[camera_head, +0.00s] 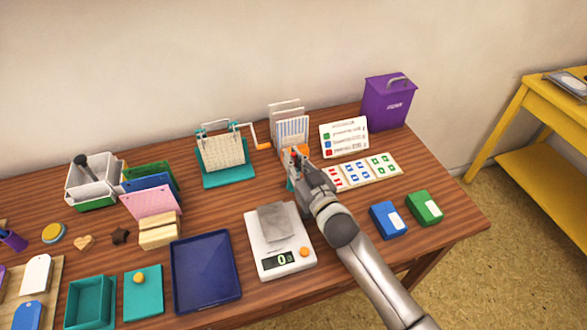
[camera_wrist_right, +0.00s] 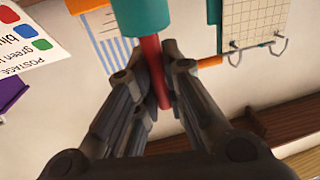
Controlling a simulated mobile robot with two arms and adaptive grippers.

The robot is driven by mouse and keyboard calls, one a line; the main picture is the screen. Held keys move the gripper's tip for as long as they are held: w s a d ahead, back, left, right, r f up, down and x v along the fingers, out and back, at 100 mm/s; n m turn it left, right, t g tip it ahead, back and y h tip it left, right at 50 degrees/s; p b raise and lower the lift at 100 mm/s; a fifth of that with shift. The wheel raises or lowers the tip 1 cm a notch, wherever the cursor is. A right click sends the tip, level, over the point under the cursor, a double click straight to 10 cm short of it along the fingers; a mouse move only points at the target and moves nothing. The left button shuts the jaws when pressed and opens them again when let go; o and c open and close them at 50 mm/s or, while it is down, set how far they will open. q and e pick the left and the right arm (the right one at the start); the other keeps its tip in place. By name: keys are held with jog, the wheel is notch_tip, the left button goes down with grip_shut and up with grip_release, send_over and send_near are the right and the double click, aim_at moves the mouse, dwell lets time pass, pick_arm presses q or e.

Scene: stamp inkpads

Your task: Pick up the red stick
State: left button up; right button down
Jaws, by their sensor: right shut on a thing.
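The red stick (camera_wrist_right: 154,72) shows in the right wrist view, running between the two dark fingers of my right gripper (camera_wrist_right: 160,68). The gripper is shut on it. The stick's far end meets a teal piece (camera_wrist_right: 144,16); whether it is fixed to it or stands in it cannot be told. In the head view my right gripper (camera_head: 297,158) is at the back middle of the table, in front of the upright card rack, and hides the stick. My left gripper is not in view.
Close by are the rack of striped cards (camera_head: 291,128), a colour sign (camera_head: 344,138) and a label sheet (camera_head: 382,164). A scale (camera_head: 256,238), blue tray (camera_head: 206,262), blue box (camera_head: 388,219) and green box (camera_head: 424,208) stand nearer. A purple bin (camera_head: 388,105) is at the back right.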

notch_tip(320, 180, up, 10)
jog(key=shift+p, duration=0.55)
dwell(0.5)
